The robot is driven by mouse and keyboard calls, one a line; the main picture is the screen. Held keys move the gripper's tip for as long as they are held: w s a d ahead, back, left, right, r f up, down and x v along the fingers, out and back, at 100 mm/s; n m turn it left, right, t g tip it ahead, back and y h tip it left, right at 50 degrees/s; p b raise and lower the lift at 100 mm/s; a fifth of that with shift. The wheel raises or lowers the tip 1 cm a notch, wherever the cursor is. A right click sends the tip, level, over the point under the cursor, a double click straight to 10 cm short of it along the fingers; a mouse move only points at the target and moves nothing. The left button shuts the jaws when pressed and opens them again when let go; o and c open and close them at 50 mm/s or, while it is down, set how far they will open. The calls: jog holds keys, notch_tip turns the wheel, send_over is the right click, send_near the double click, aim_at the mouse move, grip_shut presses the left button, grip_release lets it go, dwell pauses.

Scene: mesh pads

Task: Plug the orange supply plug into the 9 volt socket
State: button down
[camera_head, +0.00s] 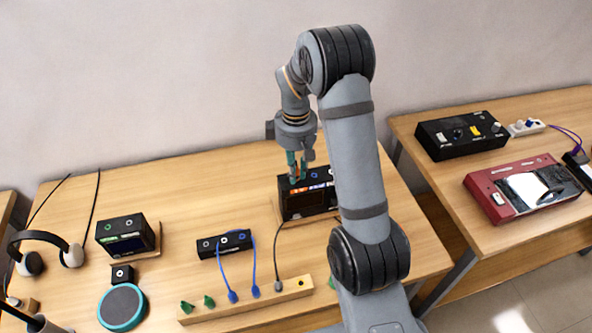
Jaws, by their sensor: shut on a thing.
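My gripper (297,178) points down over a black supply box (303,206) at the back middle of the table. Its teal fingers are shut on the orange supply plug, which is very small here and mostly hidden between them. The box has a display on its front and orange, white and blue markings on its top edge. The fingertips are at or just above the box top; I cannot tell whether the plug touches a socket. The printed voltages are too small to read, so I cannot pick out the 9 volt socket. My arm covers the box's right end.
A wooden rack (247,310) with green, blue and grey plugs stands in front. Blue cables loop over a small black socket block (208,247). Another black box (126,234), headphones (74,255) and a round teal-rimmed pad (122,306) lie left.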

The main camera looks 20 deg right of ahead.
jog(key=c, duration=1.6)
grip_release()
notch_tip(320, 180, up, 12)
jog(key=shift+f, duration=0.1)
notch_tip(320, 180, down, 12)
jog(key=shift+r, duration=0.2)
jog(key=shift+r+p, duration=0.25)
jog(key=shift+p, duration=0.2)
